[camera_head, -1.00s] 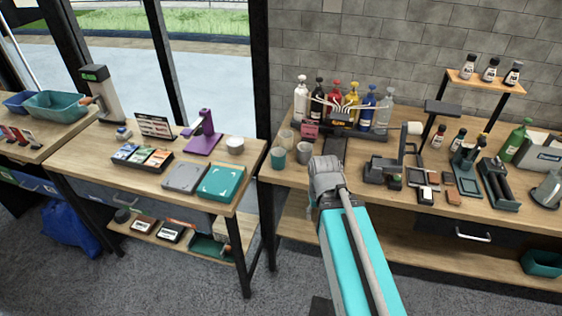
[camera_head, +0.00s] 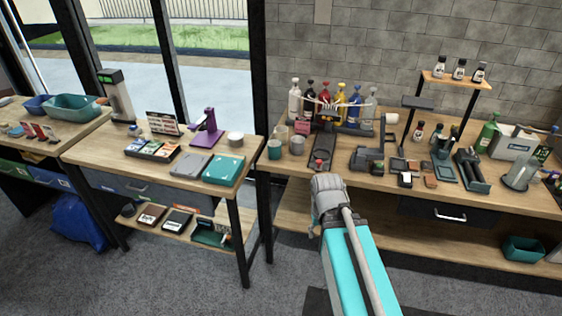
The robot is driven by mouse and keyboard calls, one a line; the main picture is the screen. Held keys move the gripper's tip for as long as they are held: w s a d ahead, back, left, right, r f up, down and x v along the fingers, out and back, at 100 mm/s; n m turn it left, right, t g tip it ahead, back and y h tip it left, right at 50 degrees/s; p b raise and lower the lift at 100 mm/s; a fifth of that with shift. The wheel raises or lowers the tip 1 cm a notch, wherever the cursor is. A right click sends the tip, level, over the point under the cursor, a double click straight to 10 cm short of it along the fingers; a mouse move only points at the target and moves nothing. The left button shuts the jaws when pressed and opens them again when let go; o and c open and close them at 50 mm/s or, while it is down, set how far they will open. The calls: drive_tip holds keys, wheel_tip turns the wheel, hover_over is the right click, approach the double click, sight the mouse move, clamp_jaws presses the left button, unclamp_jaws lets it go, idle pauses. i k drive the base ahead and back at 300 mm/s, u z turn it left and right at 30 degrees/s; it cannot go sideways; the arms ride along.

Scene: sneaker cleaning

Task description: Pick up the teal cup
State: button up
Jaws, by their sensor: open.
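The teal cup (camera_head: 275,149) stands upright near the left end of the wooden workbench (camera_head: 384,184), in the middle of the view. A grey cup (camera_head: 297,145) is close on its right and a pale cup (camera_head: 282,133) stands just behind it. My teal and grey arm rises from the bottom of the view, with its grey joint in front of the bench, to the right of and below the teal cup. Nothing of mine visibly touches the cup.
Several bottles (camera_head: 352,105) stand in a rack behind the cups. A dark tray-like item (camera_head: 322,148) lies to the right of the grey cup. A separate table (camera_head: 120,163) on the left holds a teal box (camera_head: 224,168). A gap separates the two tables.

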sight(274, 150)
drive_tip(key=k, duration=0.65)
drive_tip(key=z, duration=0.55)
drive_tip(key=i, duration=1.5)
drive_tip(key=u, duration=0.05)
